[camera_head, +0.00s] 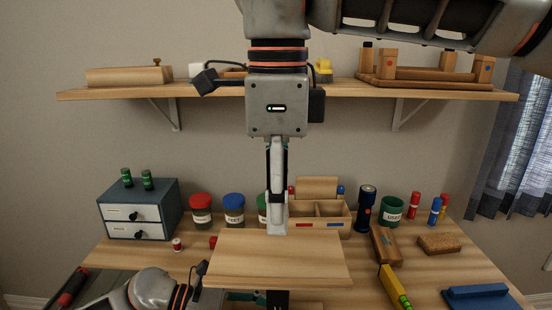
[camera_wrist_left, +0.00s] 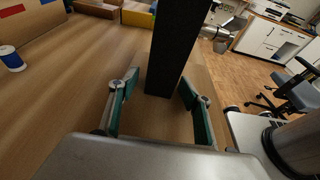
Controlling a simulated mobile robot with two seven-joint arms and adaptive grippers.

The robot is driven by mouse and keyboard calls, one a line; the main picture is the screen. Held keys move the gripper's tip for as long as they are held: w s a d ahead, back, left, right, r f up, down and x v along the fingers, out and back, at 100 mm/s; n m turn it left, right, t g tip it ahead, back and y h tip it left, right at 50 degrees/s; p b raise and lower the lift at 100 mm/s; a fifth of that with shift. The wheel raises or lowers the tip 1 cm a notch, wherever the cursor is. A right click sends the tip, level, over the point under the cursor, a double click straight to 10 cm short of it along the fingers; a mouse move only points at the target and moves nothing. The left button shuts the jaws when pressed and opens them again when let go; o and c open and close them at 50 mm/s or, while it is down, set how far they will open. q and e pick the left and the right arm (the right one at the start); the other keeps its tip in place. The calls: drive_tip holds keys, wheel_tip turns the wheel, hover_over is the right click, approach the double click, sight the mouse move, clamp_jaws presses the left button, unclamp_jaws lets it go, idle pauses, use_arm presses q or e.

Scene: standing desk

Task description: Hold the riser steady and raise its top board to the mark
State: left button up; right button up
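The riser's wooden top board (camera_head: 280,262) is level above the desk in the head view. Its black post (camera_head: 278,300) shows just below the board's front edge. No height mark can be made out. My right gripper (camera_head: 277,230) points straight down, its tips at the board's back edge. It is seen edge-on, so its finger gap is hidden. My left gripper (camera_head: 245,297) is mostly hidden under the board. In the left wrist view, its green fingers (camera_wrist_left: 157,105) are apart, one on each side of the black post (camera_wrist_left: 177,45), with visible gaps.
A drawer box (camera_head: 138,212), colored-lid jars (camera_head: 233,212), a wooden organizer (camera_head: 320,215) and a flashlight (camera_head: 365,208) stand behind the board. A yellow tool (camera_head: 394,287) and a blue object (camera_head: 480,297) lie at right. A wall shelf (camera_head: 290,90) hangs behind.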

use_arm(q)
drive_tip(key=shift+a+f, duration=0.15)
drive_tip(key=shift+f, duration=0.05)
